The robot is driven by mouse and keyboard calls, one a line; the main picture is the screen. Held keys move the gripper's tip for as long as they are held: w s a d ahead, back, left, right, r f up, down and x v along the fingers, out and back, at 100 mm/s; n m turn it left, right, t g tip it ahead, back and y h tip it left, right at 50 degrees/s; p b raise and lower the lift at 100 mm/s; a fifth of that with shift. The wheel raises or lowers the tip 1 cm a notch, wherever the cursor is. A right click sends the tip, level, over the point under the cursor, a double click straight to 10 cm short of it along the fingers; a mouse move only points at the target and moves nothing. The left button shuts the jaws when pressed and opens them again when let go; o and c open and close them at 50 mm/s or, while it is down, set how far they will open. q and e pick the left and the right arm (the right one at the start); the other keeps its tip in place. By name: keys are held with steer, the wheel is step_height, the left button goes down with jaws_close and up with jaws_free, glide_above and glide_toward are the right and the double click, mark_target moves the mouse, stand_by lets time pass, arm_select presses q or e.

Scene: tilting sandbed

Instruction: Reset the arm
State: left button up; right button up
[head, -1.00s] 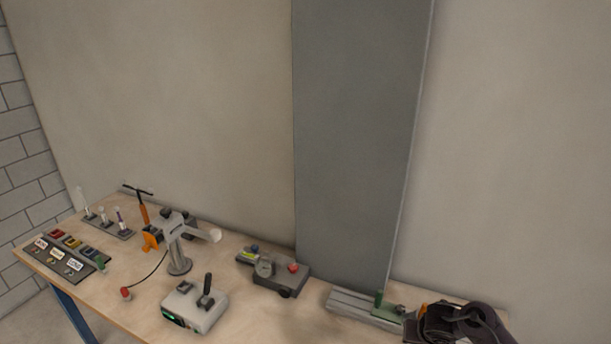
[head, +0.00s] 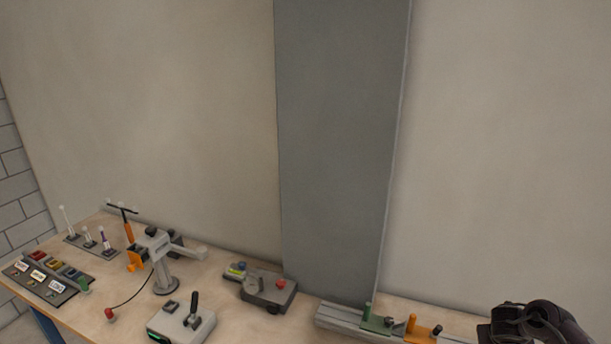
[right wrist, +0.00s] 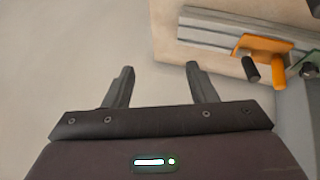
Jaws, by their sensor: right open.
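My right arm comes in at the lower right corner of the head view, and its gripper's fingers are out of that frame or hidden. In the right wrist view my right gripper (right wrist: 160,82) is open with nothing between its two fingers. Its fingertips are apart from the grey rail (right wrist: 220,32) and the orange slide (right wrist: 262,50) with a dark knob. In the head view the rail (head: 340,318) lies along the table's right part, with a green slide (head: 378,322) and the orange slide (head: 421,332) on it. My left gripper does not show.
The wooden table (head: 225,283) also holds a grey control box (head: 180,326) with a lever, a small grey arm-like stand (head: 162,270), a gauge block (head: 268,291) and a label panel (head: 45,283). A grey panel (head: 340,150) stands behind.

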steer(key=s+d+f+n+g, duration=0.1)
steer(key=s+d+f+n, duration=0.2)
steer(key=s+d+f, duration=1.2)
steer(key=s+d+n+g+h, duration=0.1)
steer(key=s+d+n+h, duration=0.45)
steer(key=s+d, duration=1.45)
steer(key=s+a+f+y, duration=0.2)
steer(key=a+f, duration=0.5)
steer(key=a, duration=0.4)
steer(key=s+a+f+m+y, duration=0.1)
steer(key=s+a+f+y, duration=0.15)
steer(key=a+f, duration=0.6)
steer(key=s+a+f+y, duration=0.25)
steer(key=a+f, duration=0.25)
steer(key=a, duration=0.8)
steer(key=s+a+f+m+g+y, duration=0.1)
steer(key=a+f+y, duration=0.15)
steer(key=a, duration=1.25)
steer(key=s+a+f+m+y, duration=0.1)
steer(key=a+f, duration=0.3)
steer(key=a, duration=1.1)
arm_select(q)
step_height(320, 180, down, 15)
steer(key=b, duration=1.4)
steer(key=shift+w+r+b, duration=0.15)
steer(key=shift+b, duration=0.2)
arm_select(e)
step_height(320, 180, down, 14)
steer(key=shift+d, duration=0.15)
